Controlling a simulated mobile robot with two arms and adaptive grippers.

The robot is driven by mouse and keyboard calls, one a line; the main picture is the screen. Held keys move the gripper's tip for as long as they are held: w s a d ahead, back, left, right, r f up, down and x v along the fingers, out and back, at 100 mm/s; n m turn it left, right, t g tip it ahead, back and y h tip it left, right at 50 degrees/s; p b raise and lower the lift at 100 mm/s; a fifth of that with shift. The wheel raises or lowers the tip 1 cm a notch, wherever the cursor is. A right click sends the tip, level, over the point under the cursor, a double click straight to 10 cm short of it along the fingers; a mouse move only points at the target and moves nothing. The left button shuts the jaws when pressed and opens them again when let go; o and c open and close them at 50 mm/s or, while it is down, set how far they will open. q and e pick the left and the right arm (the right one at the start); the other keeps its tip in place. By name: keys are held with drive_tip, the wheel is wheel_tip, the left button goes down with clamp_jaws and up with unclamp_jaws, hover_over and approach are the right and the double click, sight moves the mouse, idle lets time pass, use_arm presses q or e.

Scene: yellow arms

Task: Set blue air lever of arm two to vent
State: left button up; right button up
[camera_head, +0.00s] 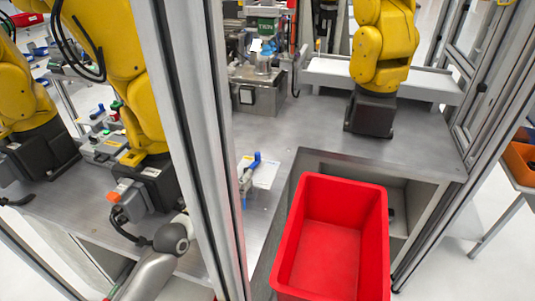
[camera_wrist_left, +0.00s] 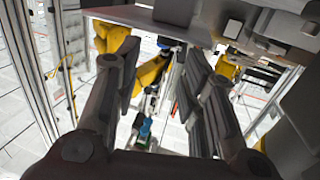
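A blue lever (camera_head: 254,160) stands on a small pale valve body on the grey bench, just right of the aluminium post, in the head view. Another small blue handle (camera_head: 99,109) shows by fittings on the left bench. I cannot tell which belongs to arm two. My left arm comes in from the bottom left; its gripper is not clearly seen there, partly behind the post. In the left wrist view my left gripper (camera_wrist_left: 162,68) is open, its two dark fingers apart with nothing between them. A small blue part (camera_wrist_left: 168,43) shows beyond the fingertips. My right gripper is not in view.
Yellow robot arms (camera_head: 115,65) stand on the left bench and another (camera_head: 383,45) at the back right. The aluminium post (camera_head: 200,150) rises close beside my left arm. A red bin (camera_head: 377,240) stands at the bench's front. Bare bench (camera_head: 310,125) lies behind it.

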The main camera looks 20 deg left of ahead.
sight(256, 156)
use_arm(q)
drive_tip(key=shift+w+a, duration=0.15)
drive_tip(key=shift+w, duration=0.3)
drive_tip(key=shift+w+d+r, duration=0.1)
drive_tip(key=shift+w+d, duration=0.05)
drive_tip(key=shift+w, duration=0.25)
drive_tip(key=shift+w+d+r, duration=0.1)
drive_tip(key=shift+w+d, duration=0.05)
drive_tip(key=shift+w, duration=0.25)
drive_tip(key=x, duration=0.7)
drive_tip(key=shift+w, duration=0.3)
drive_tip(key=shift+w+d, duration=0.1)
drive_tip(key=shift+w, duration=0.15)
drive_tip(key=shift+w+f, duration=0.1)
drive_tip(key=shift+w, duration=0.1)
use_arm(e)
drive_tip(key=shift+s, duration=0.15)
use_arm(q)
drive_tip(key=shift+c, duration=0.5)
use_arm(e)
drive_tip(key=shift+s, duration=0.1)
